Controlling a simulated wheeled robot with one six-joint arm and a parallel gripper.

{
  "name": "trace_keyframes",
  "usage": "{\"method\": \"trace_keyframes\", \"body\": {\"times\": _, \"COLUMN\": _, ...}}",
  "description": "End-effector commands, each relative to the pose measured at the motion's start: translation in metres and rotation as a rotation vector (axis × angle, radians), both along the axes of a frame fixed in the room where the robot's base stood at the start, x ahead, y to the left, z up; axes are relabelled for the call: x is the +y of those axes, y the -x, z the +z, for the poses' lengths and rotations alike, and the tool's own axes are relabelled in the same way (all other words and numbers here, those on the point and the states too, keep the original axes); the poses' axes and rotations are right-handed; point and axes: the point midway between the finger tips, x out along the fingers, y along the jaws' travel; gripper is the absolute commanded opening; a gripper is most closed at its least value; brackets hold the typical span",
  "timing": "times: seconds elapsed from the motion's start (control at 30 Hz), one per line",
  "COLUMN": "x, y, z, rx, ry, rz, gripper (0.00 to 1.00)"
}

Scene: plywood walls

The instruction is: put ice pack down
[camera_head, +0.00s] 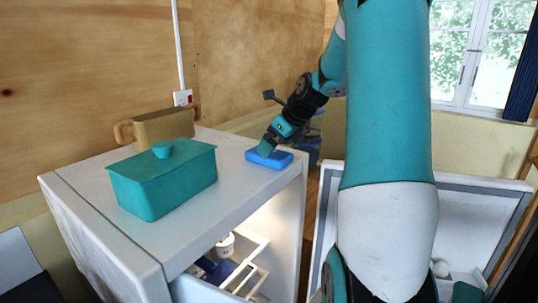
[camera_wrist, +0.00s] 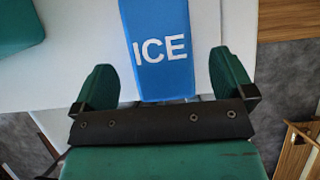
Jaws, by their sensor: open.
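The blue ice pack (camera_head: 269,159) lies flat on the white top of the fridge (camera_head: 220,208), near its right edge. In the wrist view the ice pack (camera_wrist: 160,55) shows white letters reading "ICE". My gripper (camera_head: 266,148) is right at the ice pack, above it in the head view. In the wrist view my gripper (camera_wrist: 165,88) is open, with one green finger on each side of the pack's near end and a visible gap at both sides. I cannot tell whether the palm touches the pack.
A teal lidded box (camera_head: 163,180) and a tan container (camera_head: 163,128) stand on the fridge top to the left. The fridge door (camera_head: 480,207) hangs open at the right. A shelf with a white cup (camera_head: 225,244) shows inside. The fridge top between box and pack is clear.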

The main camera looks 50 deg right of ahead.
Motion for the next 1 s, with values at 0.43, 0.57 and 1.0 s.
{"method": "trace_keyframes", "body": {"times": 0.43, "x": 0.002, "y": -0.019, "z": -0.029, "rx": 0.001, "ry": 0.001, "rz": 0.001, "gripper": 1.0}}
{"method": "trace_keyframes", "body": {"times": 0.57, "x": 0.002, "y": -0.019, "z": -0.029, "rx": 0.001, "ry": -0.001, "rz": 0.001, "gripper": 0.84}}
{"method": "trace_keyframes", "body": {"times": 1.0, "x": 0.002, "y": -0.019, "z": -0.028, "rx": -0.001, "ry": 0.0, "rz": 0.001, "gripper": 0.41}}
